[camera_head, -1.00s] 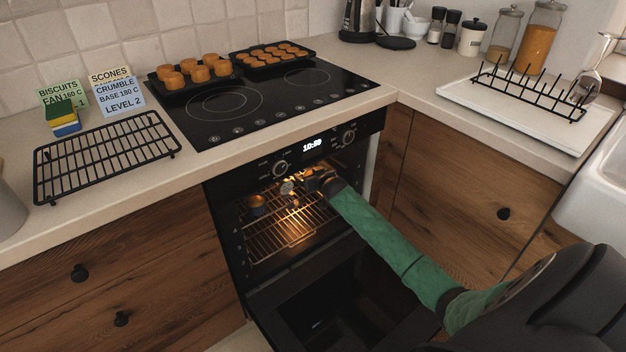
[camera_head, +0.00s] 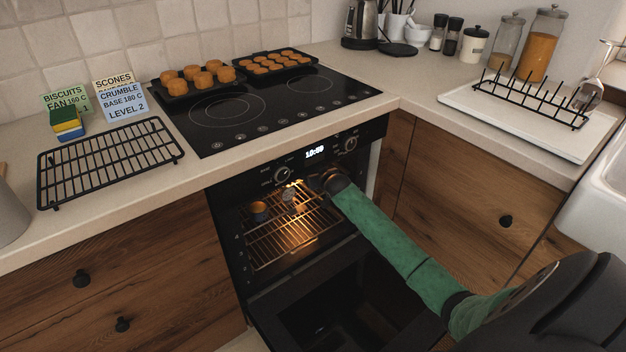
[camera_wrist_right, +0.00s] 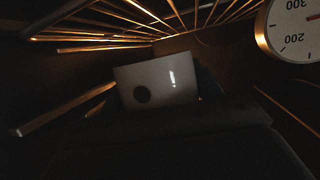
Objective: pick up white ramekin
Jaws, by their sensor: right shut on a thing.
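My left gripper is not in view.
The oven rack (camera_head: 285,240) carries a small cup (camera_head: 258,210) at the left. A round thermometer dial (camera_head: 289,194) is close left of my gripper, and it also shows in the right wrist view (camera_wrist_right: 294,30). The oven door (camera_head: 335,300) hangs open below.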

